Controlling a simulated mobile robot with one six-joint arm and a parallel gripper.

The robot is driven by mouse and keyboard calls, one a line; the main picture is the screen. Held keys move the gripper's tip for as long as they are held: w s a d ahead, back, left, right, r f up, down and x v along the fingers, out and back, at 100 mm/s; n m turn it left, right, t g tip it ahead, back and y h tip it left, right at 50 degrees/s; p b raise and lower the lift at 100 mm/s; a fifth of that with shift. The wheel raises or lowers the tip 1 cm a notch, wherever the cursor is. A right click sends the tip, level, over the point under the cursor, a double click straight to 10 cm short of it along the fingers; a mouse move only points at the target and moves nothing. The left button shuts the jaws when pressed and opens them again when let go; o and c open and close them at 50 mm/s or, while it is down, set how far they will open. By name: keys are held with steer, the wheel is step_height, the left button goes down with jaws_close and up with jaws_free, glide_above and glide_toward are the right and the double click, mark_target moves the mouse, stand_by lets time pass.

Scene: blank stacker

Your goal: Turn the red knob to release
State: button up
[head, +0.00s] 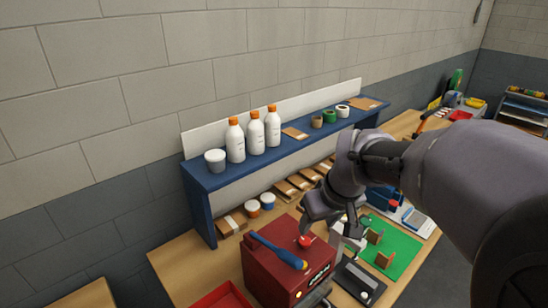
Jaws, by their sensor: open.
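A red box-shaped machine (285,278) stands on the wooden bench at the bottom centre. A small bright red knob (304,241) sits on its top, near the right side. A blue lever (272,246) with a yellow end lies across the top beside the knob. My gripper (328,219) is open and points down, just above and to the right of the knob. I see no object in it. My wrist and arm come in from the right and hide part of the bench. I cannot tell whether a finger touches the knob.
A blue shelf (206,182) behind carries several white bottles, a cup and tape rolls. Cartons and small tubs sit beneath it. A green mat (405,244) with small parts lies to the right. A red tray (222,298) is at the front left.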

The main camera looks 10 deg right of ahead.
mark_target(305, 241)
steer(key=b+x, duration=0.2)
steer(key=x, duration=0.9)
steer(key=shift+w, duration=0.25)
jaws_close()
